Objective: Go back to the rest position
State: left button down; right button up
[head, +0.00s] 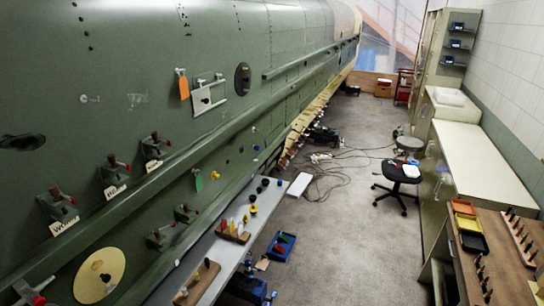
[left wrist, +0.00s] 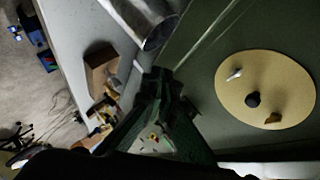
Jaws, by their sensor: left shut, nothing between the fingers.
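My left gripper (left wrist: 160,84) shows dark in the middle of the left wrist view. Its fingers are together with nothing between them. It is near the green fuselage skin (left wrist: 215,35) and the round tan disc (left wrist: 265,90), which carries a few small fittings. I cannot tell the exact gap to the skin.
A grey shelf (head: 222,248) along the fuselage holds wooden blocks and coloured tools. A blue bin (head: 281,246) stands on the floor beside it. A black chair (head: 398,175), cables (head: 335,165) and a right-hand workbench (head: 495,265) bound clear grey floor (head: 345,250).

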pick_arm(q)
jog(key=s+d+f+n+g+h, duration=0.2)
jog(key=s+f+n+g+h, duration=0.15)
jog(key=s+f, duration=0.4)
jog(key=s+d+f+n+g+h, duration=0.25)
jog(key=s+f+g, duration=0.2)
jog(key=s, duration=0.65)
notch_tip(320, 180, down, 38)
jog(key=s+d+g+b, duration=0.1)
jog(key=s+d+b, duration=0.1)
jog(key=b, duration=0.6)
jog(key=s+f+b, duration=0.3)
jog(key=s+f, duration=0.7)
jog(key=f, duration=0.3)
jog(key=s+f+m+g+b, duration=0.1)
jog(key=s+f+b, duration=0.3)
jog(key=s+f, duration=0.6)
notch_tip(320, 180, down, 3)
jog(key=shift+f, duration=0.1)
pick_arm(e)
notch_tip(320, 180, down, 16)
jog(key=s, duration=0.1)
jog(key=shift+s+r, duration=0.15)
jog(key=shift+s, duration=0.2)
